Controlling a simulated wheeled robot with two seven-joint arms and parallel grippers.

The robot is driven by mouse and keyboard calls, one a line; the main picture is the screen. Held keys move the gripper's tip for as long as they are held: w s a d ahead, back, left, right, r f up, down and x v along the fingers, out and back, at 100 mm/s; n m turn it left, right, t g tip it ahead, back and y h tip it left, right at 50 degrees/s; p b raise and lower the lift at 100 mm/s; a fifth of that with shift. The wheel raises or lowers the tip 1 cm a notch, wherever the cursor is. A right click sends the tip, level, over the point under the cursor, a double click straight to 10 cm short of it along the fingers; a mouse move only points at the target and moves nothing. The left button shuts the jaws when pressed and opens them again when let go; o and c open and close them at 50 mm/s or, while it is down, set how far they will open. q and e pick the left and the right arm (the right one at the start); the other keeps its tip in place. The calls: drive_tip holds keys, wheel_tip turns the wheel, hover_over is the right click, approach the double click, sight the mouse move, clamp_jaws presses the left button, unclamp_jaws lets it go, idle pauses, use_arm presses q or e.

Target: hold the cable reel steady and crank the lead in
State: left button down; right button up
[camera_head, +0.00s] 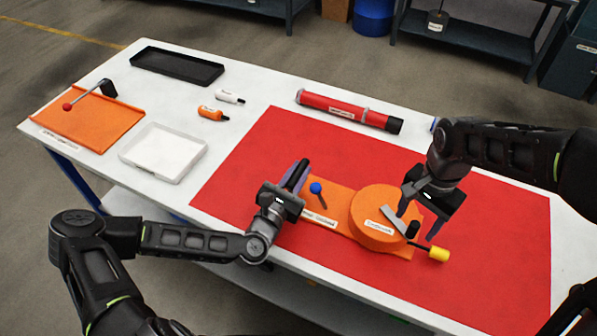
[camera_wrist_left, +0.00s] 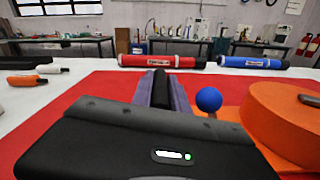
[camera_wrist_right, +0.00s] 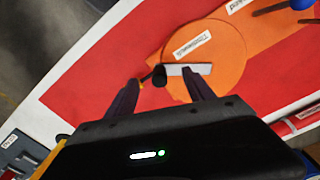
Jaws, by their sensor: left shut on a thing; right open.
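The orange cable reel (camera_head: 378,210) is a round drum on a flat orange base (camera_head: 338,222) on the red mat. A grey crank arm (camera_head: 392,220) with a black knob (camera_head: 412,229) lies across its top. A yellow-ended piece (camera_head: 438,254) sticks out at the drum's right. My left gripper (camera_head: 298,178) is shut on a black upright grip (camera_wrist_left: 160,85) at the base's left end. My right gripper (camera_head: 419,222) is open over the drum's right side. In the right wrist view, the black knob (camera_wrist_right: 159,76) shows between its spread fingertips (camera_wrist_right: 166,88).
A blue ball on a stalk (camera_head: 316,188) stands on the base near my left gripper. A red cylinder (camera_head: 348,111) lies behind the mat. A white tray (camera_head: 164,152), a black tray (camera_head: 177,66), two small bottles (camera_head: 211,112) and an orange board (camera_head: 90,120) are at the left.

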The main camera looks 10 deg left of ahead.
drive_tip(key=shift+r, duration=1.5)
drive_tip(key=shift+c, duration=0.8)
drive_tip(key=shift+w+r, duration=0.15)
drive_tip(key=shift+r, duration=0.2)
drive_tip(key=shift+a+r+n, duration=0.1)
drive_tip(key=shift+r+n, duration=0.1)
drive_tip(key=shift+n, duration=0.2)
drive_tip(key=n, duration=0.1)
drive_tip(key=r+n, duration=0.1)
drive_tip(key=n, duration=0.1)
drive_tip(key=shift+w, duration=0.1)
drive_tip(key=n, duration=0.3)
drive_tip(key=shift+r+n, duration=0.3)
drive_tip(key=shift+n, duration=0.1)
drive_tip(key=n, duration=0.6)
drive_tip(key=shift+s+r, duration=0.15)
drive_tip(key=shift+s, duration=0.05)
